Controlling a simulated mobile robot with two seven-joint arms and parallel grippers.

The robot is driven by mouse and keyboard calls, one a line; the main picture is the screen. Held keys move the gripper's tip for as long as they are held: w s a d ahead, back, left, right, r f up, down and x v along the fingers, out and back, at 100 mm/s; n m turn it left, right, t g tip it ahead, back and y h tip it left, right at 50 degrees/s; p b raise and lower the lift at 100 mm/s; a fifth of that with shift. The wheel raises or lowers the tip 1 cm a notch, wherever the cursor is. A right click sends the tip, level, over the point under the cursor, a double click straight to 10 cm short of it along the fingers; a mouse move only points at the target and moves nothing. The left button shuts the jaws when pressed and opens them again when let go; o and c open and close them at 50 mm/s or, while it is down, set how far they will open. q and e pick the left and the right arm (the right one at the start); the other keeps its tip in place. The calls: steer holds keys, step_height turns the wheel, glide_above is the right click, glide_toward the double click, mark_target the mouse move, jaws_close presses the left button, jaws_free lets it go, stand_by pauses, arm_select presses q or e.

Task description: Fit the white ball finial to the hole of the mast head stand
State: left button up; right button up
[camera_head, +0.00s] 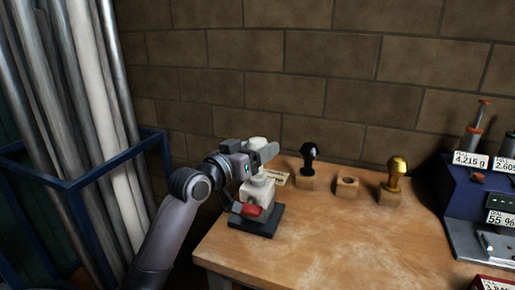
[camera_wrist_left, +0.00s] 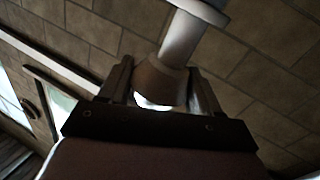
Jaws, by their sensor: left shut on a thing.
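The white ball finial (camera_head: 257,142) shows its pale top just above my left gripper (camera_head: 264,156). The gripper is shut on it. In the left wrist view the gripper's two fingers (camera_wrist_left: 160,92) sit either side of a pale piece, and a pale stem with a disc at its end extends beyond them. The mast head stand (camera_head: 259,192) is a pale block on a dark square base, with a red part at its front. It stands directly below the gripper. The gripper hides its top and hole, so I cannot tell whether the finial touches it. My right gripper is not in view.
Right of the stand are a wooden block with a black finial (camera_head: 309,158), an empty wooden block with a hole (camera_head: 347,187), and one with a gold finial (camera_head: 396,174). A blue unit with displays (camera_head: 478,190) stands at far right. The front of the wooden table (camera_head: 320,245) is clear.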

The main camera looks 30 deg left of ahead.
arm_select(q)
steer(key=shift+f+b, duration=0.6)
steer(key=shift+f, duration=0.4)
steer(key=o, duration=1.6)
steer(key=shift+c, duration=0.2)
steer(key=shift+s+a+b, duration=0.15)
steer(key=shift+s, duration=1.65)
steer(key=shift+s+a+b, duration=0.15)
steer(key=shift+s, duration=1.6)
